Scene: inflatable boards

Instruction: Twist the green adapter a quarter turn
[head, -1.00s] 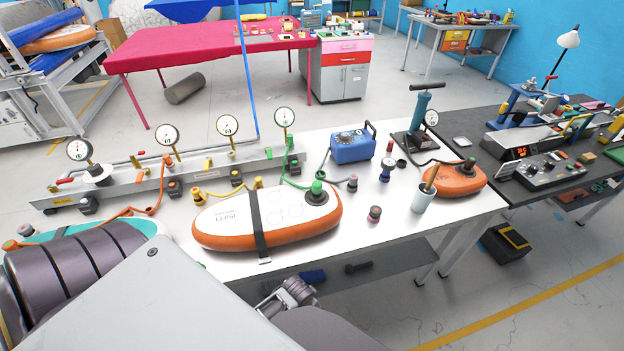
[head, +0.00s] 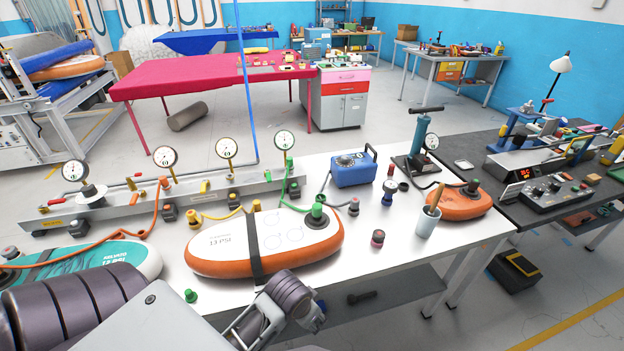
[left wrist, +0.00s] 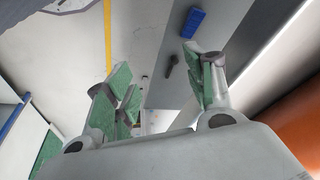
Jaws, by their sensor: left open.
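A green adapter (head: 317,211) stands upright on the right end of the white-and-orange board (head: 215,266), with a green hose running to it. In the head view my left wrist is in front of the table edge, just below the board; the fingers are mostly hidden there. My right gripper is not in view.
A black strap (head: 253,246) crosses the board. A teal board (head: 135,254) lies at left, a small orange board (head: 458,203) at right. A gauge rail (head: 130,207) runs behind. A cup (head: 428,224) and a dark red fitting (head: 378,238) stand on the clearer right side.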

